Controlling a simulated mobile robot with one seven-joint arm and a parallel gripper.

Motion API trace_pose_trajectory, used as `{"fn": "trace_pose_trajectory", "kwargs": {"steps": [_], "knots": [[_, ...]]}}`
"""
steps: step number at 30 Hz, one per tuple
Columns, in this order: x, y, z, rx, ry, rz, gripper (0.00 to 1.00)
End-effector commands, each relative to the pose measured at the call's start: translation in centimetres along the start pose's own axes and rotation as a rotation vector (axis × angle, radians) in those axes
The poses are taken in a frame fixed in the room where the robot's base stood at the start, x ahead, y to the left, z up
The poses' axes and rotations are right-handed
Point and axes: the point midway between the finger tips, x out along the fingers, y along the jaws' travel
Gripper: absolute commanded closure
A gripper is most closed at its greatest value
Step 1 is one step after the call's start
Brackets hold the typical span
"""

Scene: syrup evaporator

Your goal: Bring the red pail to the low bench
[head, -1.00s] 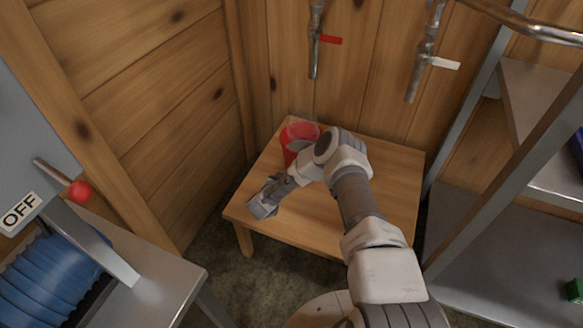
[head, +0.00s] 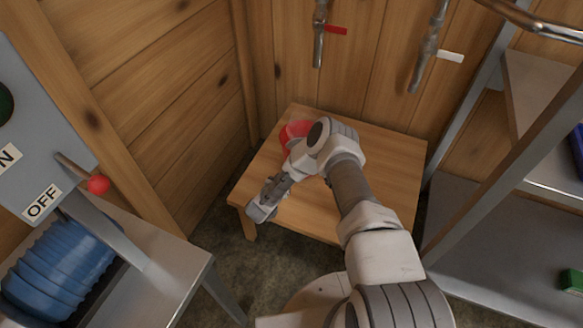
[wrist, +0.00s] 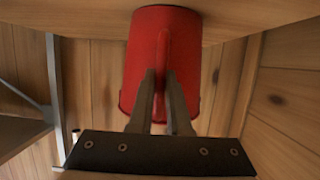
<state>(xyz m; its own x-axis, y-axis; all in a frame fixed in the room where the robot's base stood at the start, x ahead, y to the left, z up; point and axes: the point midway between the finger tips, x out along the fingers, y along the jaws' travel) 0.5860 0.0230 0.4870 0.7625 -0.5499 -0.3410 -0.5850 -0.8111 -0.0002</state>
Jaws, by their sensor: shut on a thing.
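The red pail (head: 292,133) is over the back left part of the low wooden bench (head: 390,185), partly hidden behind my arm in the head view. In the wrist view the pail (wrist: 143,50) fills the upper middle, its narrower end toward the bench top (wrist: 60,15); this view looks upside down. My gripper (wrist: 159,76) is shut on the pail, its two fingers on either side of a red upright strip on the pail's side. The pail looks upright. I cannot tell for sure whether its base touches the bench. In the head view my arm hides the fingers.
Wooden walls meet behind the bench, with a red-handled tap (head: 335,30) and a white-handled tap (head: 450,57) above. A metal shelf (head: 490,230) stands to the right. At left are a red-knobbed lever (head: 98,185) and a blue ribbed thing (head: 60,275) on a metal surface.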

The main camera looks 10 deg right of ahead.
Motion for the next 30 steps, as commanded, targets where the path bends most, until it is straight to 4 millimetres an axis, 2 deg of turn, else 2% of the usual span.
{"fn": "trace_pose_trajectory", "kwargs": {"steps": [30], "knots": [[-5.5, 1.3, 2.0, -0.003, -0.004, 0.0, 1.0]]}}
